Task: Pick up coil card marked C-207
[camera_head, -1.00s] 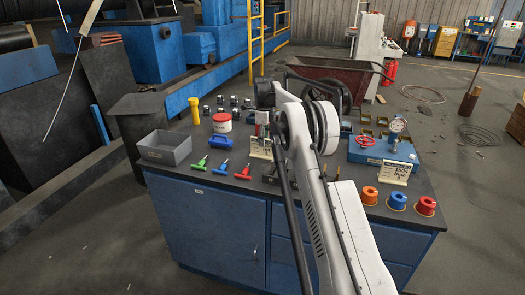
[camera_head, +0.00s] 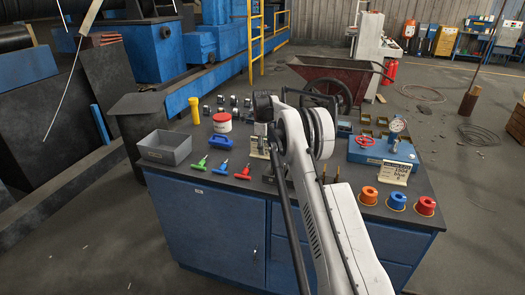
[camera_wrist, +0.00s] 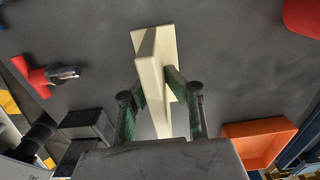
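A cream card on a stand (camera_wrist: 155,75) rises between the fingers of my gripper (camera_wrist: 160,95) in the wrist view, seen from above and nearly edge on. The fingers, with green pads, stand on either side of it. Gaps show between the pads and the card nearest the camera, so the gripper looks open; contact at the tips cannot be told. In the head view this card (camera_head: 254,148) stands on the blue bench, partly hidden by my arm; its marking is unreadable. A second cream card (camera_head: 394,173) stands before the blue gauge block at the right.
On the bench (camera_head: 330,205) are green, blue and red-handled tools (camera_head: 221,170) at left, a grey bin (camera_head: 166,148), a red-lidded white tub (camera_head: 222,123), a gauge block (camera_head: 372,152), and orange, blue and red spools (camera_head: 396,201) at the front right. An orange tray (camera_wrist: 262,135) lies beside my gripper.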

